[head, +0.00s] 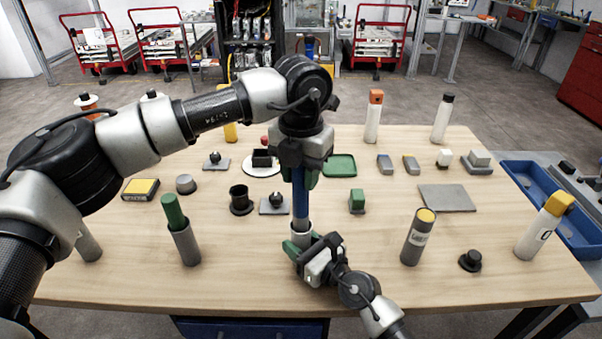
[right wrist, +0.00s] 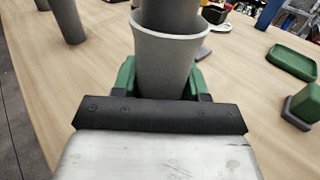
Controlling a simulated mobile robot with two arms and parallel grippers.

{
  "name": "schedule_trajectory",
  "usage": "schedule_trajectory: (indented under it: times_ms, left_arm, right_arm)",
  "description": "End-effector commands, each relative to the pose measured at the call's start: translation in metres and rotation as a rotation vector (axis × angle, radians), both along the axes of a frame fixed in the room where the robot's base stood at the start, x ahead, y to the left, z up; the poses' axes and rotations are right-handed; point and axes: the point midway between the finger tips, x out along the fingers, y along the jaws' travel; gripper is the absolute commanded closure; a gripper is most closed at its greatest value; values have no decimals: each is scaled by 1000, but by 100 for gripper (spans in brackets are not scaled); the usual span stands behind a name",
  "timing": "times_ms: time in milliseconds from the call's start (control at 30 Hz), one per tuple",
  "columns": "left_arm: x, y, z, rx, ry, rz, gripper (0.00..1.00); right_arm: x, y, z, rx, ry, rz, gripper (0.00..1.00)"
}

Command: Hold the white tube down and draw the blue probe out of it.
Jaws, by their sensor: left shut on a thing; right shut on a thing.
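The blue probe (head: 300,205) stands upright, and its lower end meets the mouth of the white tube (head: 301,228). My left gripper (head: 300,174) is shut on the probe's upper part from above. My right gripper (head: 299,245) is shut on the tube low down, near the table. In the right wrist view the tube (right wrist: 165,58) looks pale grey and flares at its rim, between green fingers. A dark grey piece (right wrist: 172,14) sits in its mouth. How deep the probe reaches is hidden.
A grey holder with a green cylinder (head: 174,212) stands to the left, and a grey yellow-topped cylinder (head: 418,238) to the right. A green block (head: 357,201), a black cup (head: 240,199) and a green tray (head: 340,165) lie nearby. A blue bin (head: 541,186) is beyond the table's right edge.

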Motion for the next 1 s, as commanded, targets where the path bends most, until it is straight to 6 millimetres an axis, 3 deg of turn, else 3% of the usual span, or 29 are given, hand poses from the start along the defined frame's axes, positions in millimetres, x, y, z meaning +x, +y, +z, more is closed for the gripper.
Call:
schedule_trajectory:
  times_ms: [700,1000]
  left_arm:
    - [0,0,29,0,0,0,96]
    - [0,0,30,0,0,0,96]
  right_arm:
    - [0,0,-1,-1,3,1,80]
    - [0,0,-1,-1,2,1,80]
